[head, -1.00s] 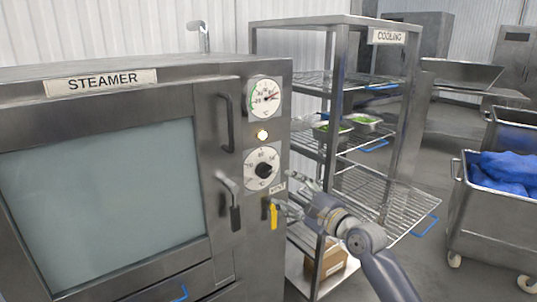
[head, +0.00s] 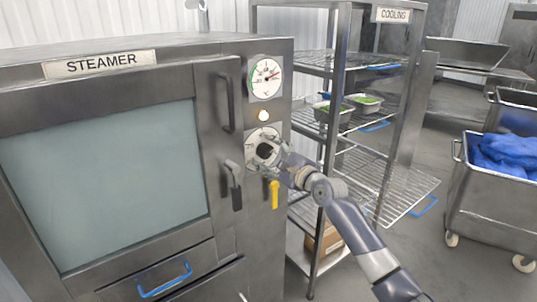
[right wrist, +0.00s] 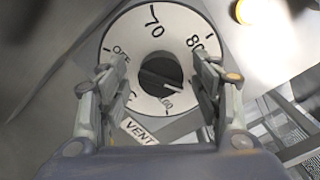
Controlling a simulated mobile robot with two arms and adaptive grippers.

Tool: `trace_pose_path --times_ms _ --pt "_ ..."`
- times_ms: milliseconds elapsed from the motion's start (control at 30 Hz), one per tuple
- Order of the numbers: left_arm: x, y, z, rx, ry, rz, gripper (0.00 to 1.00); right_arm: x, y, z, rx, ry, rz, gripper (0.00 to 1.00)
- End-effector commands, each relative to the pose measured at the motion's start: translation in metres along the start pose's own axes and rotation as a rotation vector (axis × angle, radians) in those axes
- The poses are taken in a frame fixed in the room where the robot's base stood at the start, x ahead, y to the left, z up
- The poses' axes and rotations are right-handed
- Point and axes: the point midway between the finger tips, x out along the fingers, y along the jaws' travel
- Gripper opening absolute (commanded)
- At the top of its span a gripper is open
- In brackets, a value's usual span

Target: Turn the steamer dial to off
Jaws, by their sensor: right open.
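The steamer dial (head: 252,136) is a white disc with a black knob at its centre, on the steamer's front. My right gripper (head: 270,156) is at the dial and hides part of it. In the right wrist view, the open fingers stand on either side of the black knob (right wrist: 160,76), with visible gaps. The knob's white line points to the lower right, towards a partly hidden number, away from the OFF mark at the upper left of the dial face (right wrist: 125,45). My left gripper is not in view.
The door handle (head: 229,100), a black-gripped lever (head: 235,185) and a yellow vent handle (head: 274,193) are close by. The cooling rack (head: 337,90) stands to the right.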

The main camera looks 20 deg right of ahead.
Motion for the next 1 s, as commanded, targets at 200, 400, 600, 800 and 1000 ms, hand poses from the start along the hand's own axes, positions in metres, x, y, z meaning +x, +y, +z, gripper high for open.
trace_pose_path --times_ms 200,400,600,800,1000 --pt "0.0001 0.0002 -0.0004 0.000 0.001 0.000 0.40 0.0038 -0.0005 0.0001 0.000 0.000 -0.001 0.59" --pt "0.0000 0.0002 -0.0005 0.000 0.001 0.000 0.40 0.0036 -0.0005 0.0002 0.000 0.000 -0.001 0.48" --pt "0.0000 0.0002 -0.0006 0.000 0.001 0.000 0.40 0.0035 -0.0004 0.0002 0.000 0.000 -0.001 0.15" --pt "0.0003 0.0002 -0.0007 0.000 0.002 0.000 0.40 0.0035 -0.0003 0.0003 -0.006 0.000 -0.001 0.15" --pt "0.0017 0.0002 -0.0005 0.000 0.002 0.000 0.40 0.0035 0.0002 0.0002 -0.063 -0.001 -0.001 0.15"
